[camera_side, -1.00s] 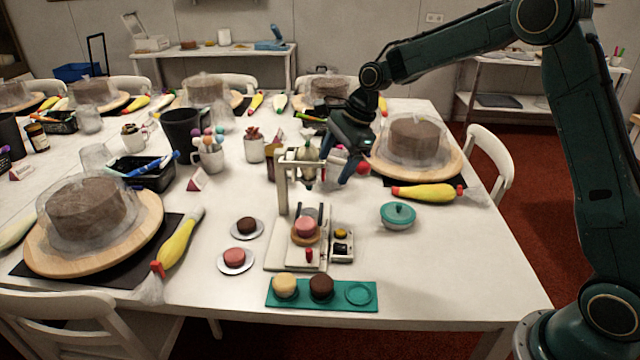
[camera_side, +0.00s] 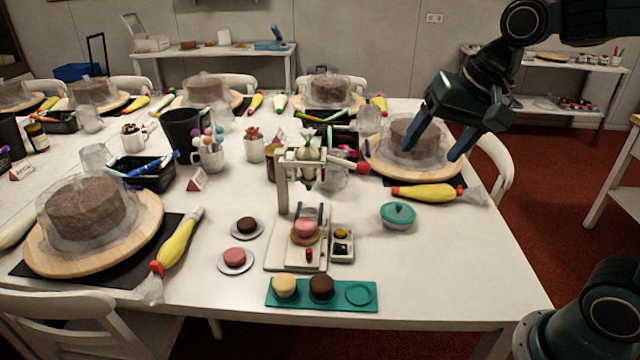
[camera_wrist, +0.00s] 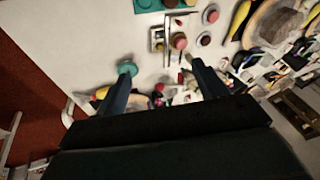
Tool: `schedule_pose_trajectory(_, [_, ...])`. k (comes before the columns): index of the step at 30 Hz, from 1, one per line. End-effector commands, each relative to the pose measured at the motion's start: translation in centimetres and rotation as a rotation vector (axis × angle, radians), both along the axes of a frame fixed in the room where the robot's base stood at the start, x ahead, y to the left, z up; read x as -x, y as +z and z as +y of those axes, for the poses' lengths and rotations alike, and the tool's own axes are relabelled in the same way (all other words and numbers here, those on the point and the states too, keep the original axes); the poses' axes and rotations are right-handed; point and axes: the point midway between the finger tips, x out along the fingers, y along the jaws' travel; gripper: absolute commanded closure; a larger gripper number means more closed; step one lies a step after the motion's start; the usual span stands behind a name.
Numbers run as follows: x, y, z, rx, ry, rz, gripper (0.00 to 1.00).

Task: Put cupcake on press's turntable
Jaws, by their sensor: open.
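A pink-topped cupcake (camera_side: 305,229) sits on the small round wooden turntable (camera_side: 306,239) of the press (camera_side: 283,195), under the press head. It also shows in the wrist view (camera_wrist: 180,41). A pink cupcake (camera_side: 235,256) and a dark one (camera_side: 246,225) sit on white saucers to the left of the press. A cream cupcake (camera_side: 285,286) and a dark chocolate one (camera_side: 321,286) stand in the teal tray (camera_side: 340,305); its right-hand recess is empty. My gripper (camera_side: 437,132) is open and empty, up over the back right of the table, apart from the cupcakes.
A teal lidded pot (camera_side: 398,215) and a yellow piping bag (camera_side: 427,192) lie right of the press. Large covered cakes on boards stand at the left (camera_side: 40,255) and back right (camera_side: 450,165). The right front of the table is clear.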

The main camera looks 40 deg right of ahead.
Motion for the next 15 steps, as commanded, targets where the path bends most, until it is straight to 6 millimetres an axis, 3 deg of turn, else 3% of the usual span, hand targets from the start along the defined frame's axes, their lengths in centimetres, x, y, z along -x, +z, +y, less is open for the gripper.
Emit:
schedule_pose_trajectory(9, [7.8,-0.4,-0.5,0.193,0.312,-0.069,0.29])
schedule_pose_trajectory(15, [11.2,-1.5,-0.9,0.288,0.459,-0.091,0.29])
